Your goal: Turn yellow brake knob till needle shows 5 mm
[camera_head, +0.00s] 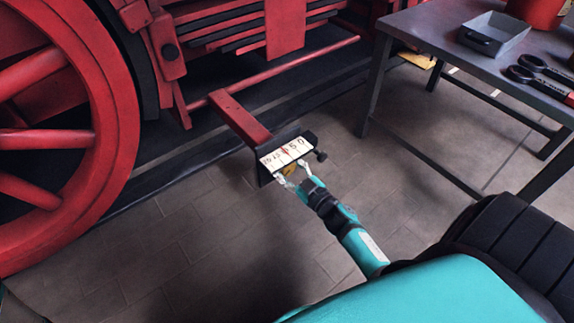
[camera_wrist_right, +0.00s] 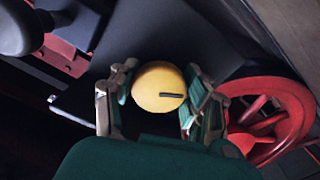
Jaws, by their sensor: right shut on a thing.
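The yellow brake knob (camera_wrist_right: 157,88) sits between the fingers of my right gripper (camera_wrist_right: 155,100), which is shut on it. A short dark mark on the knob's face points right in the wrist view. In the head view, only a bit of the yellow knob (camera_head: 290,170) shows below the scale, at the fingertips of my right gripper (camera_head: 297,176). The white scale plate (camera_head: 272,160) above it bears numbers falling toward 0 at its right end. The red needle (camera_head: 286,152) stands left of the 5, around where a 10 would be. My left gripper is out of view.
A red bar (camera_head: 241,118) carries the dark gauge box, which has a small black knob (camera_head: 321,156) at its right. A large red wheel (camera_head: 115,110) stands left. A grey table (camera_head: 425,25) with a tray (camera_head: 493,36) and tools stands right. The paved floor in front is clear.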

